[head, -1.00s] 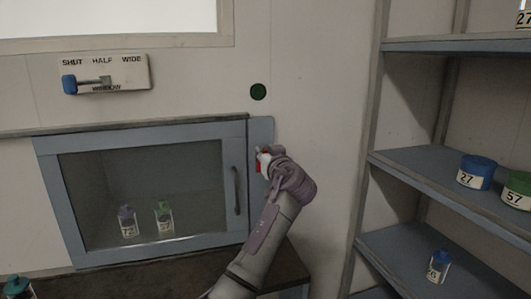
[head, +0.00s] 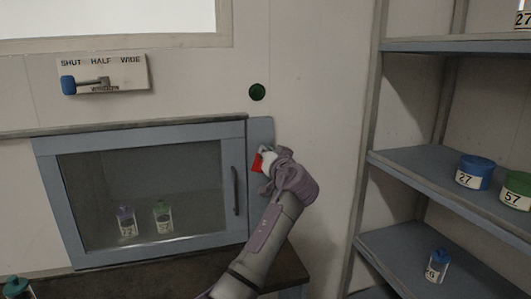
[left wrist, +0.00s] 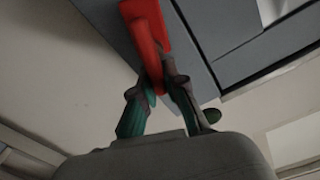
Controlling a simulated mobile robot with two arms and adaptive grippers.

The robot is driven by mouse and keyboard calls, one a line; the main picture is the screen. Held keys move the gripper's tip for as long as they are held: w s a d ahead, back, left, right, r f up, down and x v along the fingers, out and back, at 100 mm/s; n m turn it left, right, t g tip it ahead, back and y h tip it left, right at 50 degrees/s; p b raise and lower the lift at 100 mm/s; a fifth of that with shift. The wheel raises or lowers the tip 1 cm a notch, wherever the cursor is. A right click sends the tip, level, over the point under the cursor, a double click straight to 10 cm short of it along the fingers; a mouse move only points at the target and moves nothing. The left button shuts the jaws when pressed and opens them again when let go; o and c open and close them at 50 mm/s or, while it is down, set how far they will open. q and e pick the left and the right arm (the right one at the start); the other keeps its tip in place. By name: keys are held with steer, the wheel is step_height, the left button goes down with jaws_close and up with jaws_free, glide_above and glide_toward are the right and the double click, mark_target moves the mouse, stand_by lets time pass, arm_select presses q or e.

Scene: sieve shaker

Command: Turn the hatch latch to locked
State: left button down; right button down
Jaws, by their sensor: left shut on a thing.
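The hatch (head: 180,133) is a blue-grey framed window with a dark upright handle (head: 236,190), and it looks closed. Its red latch (head: 257,162) is on the grey panel (head: 262,132) right of the handle, partly hidden by my left gripper (head: 266,160). In the left wrist view the red latch (left wrist: 148,38) lies at a slant across the grey panel. There the fingers of my left gripper (left wrist: 162,84) are shut on the latch's lower end. The latch's pivot is hard to make out. My right gripper is not in view.
A purple-capped bottle (head: 126,220) and a green-capped bottle (head: 162,216) stand behind the hatch glass. Shelves (head: 415,165) with labelled containers stand at the right.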

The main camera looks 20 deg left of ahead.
arm_select(q)
steer(key=m, duration=0.3)
steer(key=shift+w+d+f+m+p, duration=0.2)
steer(key=shift+d+m+p, duration=0.1)
steer(key=shift+m+p, duration=0.1)
steer(key=shift+w+d+f+m+p, duration=0.15)
steer(key=shift+f+m+p, duration=0.4)
steer(key=shift+m, duration=1.2)
steer(key=shift+d+f+m+p, duration=0.15)
steer(key=shift+m+p, duration=0.75)
steer(key=shift+m, duration=0.8)
steer(key=shift+w+d+f+m+p, duration=0.1)
steer(key=shift+f+m+p, duration=0.45)
steer(key=shift+m, duration=1.2)
steer(key=shift+r, duration=0.15)
steer(key=c, duration=1.2)
jaws_free()
steer(key=shift+r, duration=0.1)
